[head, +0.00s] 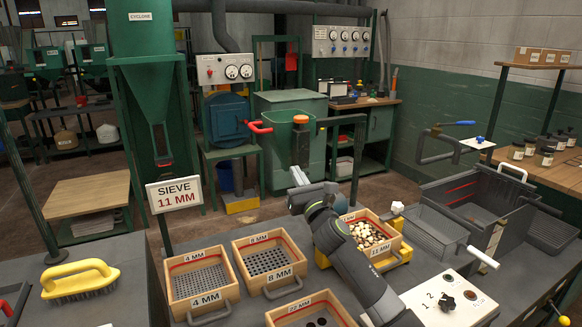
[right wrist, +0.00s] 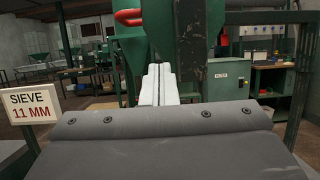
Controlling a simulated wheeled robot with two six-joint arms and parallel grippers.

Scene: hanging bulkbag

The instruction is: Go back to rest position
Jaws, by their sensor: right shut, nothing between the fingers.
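My right arm reaches up from the lower right in the head view. My right gripper (head: 297,176) is above the far edge of the bench, just past the sieve boxes, and points away toward the machines. Its pale fingers (right wrist: 160,84) are together in the right wrist view, with nothing between them. It is apart from the sieves and touches nothing that I can see. My left gripper is not in view.
The 4 mm sieve (head: 201,284) and 8 mm sieve (head: 269,261) stand on the bench left of my arm. A 22 mm sieve (head: 312,303) is nearer. A control panel (head: 449,299) and grey bins (head: 476,195) are right. A yellow brush (head: 80,279) lies left. A sieve sign (head: 175,194) stands behind.

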